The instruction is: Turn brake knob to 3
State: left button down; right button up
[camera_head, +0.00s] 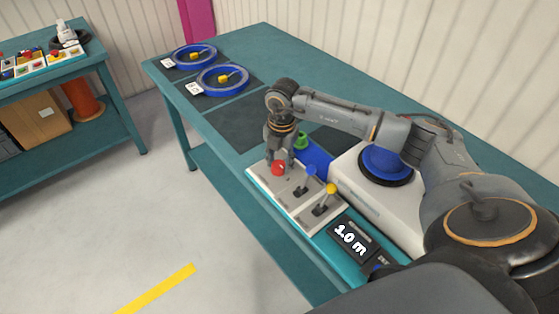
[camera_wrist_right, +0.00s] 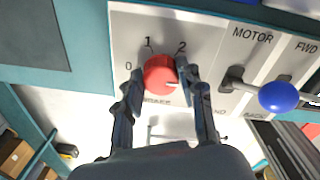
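The red brake knob (camera_head: 278,168) sits at the far left end of the light control panel (camera_head: 262,182). In the right wrist view the knob (camera_wrist_right: 161,75) has a white mark at its lower right edge. The digits 0, 1 and 2 show around it; the area right of the knob is covered by a finger. My right gripper (camera_wrist_right: 160,80) points at the panel, with one finger on each side of the knob, both seeming to touch it. In the head view it comes down from above on the knob (camera_head: 280,158). My left gripper is not in view.
Blue (camera_head: 311,171) and yellow (camera_head: 331,189) ball levers stand beside the knob. A black display (camera_head: 352,240) reads 1.0 m. Behind the panel is a white machine with a blue reel (camera_head: 386,164). Two blue cable coils (camera_head: 222,79) lie at the table's far end.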

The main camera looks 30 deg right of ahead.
aim_at(281, 164)
jog(key=o, duration=0.4)
jog(key=shift+c, duration=0.2)
notch_tip(281, 164, up, 12)
jog(key=shift+s, duration=0.2)
jog(key=shift+d, duration=0.1)
dwell(0.4)
